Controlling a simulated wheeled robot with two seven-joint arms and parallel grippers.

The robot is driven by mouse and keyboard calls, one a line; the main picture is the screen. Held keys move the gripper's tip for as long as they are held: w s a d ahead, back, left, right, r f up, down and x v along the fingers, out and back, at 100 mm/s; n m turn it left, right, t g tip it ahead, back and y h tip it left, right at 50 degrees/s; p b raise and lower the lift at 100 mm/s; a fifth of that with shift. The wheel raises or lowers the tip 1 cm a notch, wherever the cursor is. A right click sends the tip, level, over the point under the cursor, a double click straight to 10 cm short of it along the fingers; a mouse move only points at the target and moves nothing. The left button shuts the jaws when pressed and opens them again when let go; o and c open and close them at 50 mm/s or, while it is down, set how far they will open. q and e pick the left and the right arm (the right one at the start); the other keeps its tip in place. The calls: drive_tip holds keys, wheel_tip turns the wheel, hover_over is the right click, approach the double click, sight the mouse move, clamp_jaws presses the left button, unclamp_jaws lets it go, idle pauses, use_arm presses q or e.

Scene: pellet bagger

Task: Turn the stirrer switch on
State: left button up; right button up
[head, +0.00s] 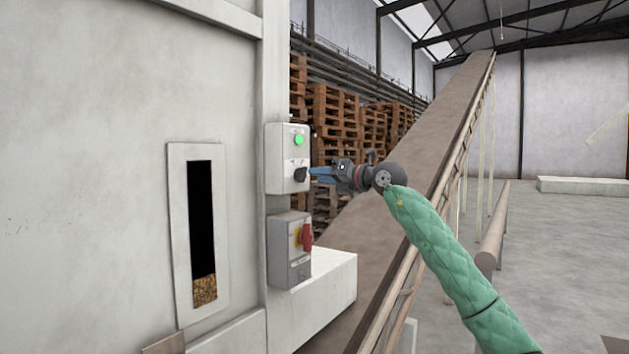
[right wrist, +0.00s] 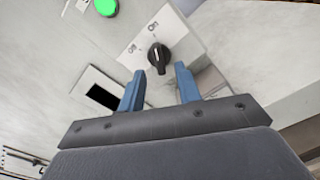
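The stirrer switch is a black rotary knob (head: 300,174) on the lower part of a pale control box (head: 280,157), below a lit green lamp (head: 299,139). In the right wrist view the knob (right wrist: 158,55) sits on a light plate with small markings, too small to read. My right gripper (head: 312,173) is at the knob in the head view. In the right wrist view its two blue fingers (right wrist: 160,84) are apart, with the knob just beyond and between their tips. I cannot tell whether they touch it. My left gripper is not in view.
A grey box with a red and yellow rotary switch (head: 306,237) is mounted just below the control box. A sight window (head: 205,290) with pellets low in it is at left. A sloping conveyor (head: 440,130) runs behind my right arm.

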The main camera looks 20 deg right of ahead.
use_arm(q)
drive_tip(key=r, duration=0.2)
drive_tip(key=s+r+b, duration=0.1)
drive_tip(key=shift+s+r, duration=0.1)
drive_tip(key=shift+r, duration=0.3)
use_arm(e)
drive_tip(key=v, duration=0.4)
drive_tip(key=shift+d, duration=0.1)
